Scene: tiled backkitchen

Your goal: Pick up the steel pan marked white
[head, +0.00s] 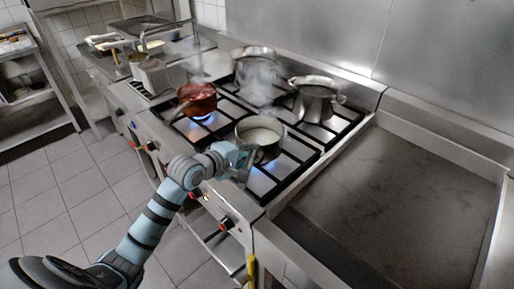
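A steel pan (276,148) with whitish contents stands on the front right burner of the stove, over a blue flame. I cannot make out a separate white mark on it. My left gripper (245,161) is at the pan's near left side, close to or touching it. The pan's handle is not clearly visible, and the gripper may cover it. The fingers are too small and overlapped to tell whether they are open or shut. My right gripper is not in view.
A reddish copper pan (197,100) stands on the front left burner over a flame. Two steel pots, one at the back (254,62) and one at back right (315,101), stand behind, with steam rising. A flat steel griddle (385,205) lies to the right.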

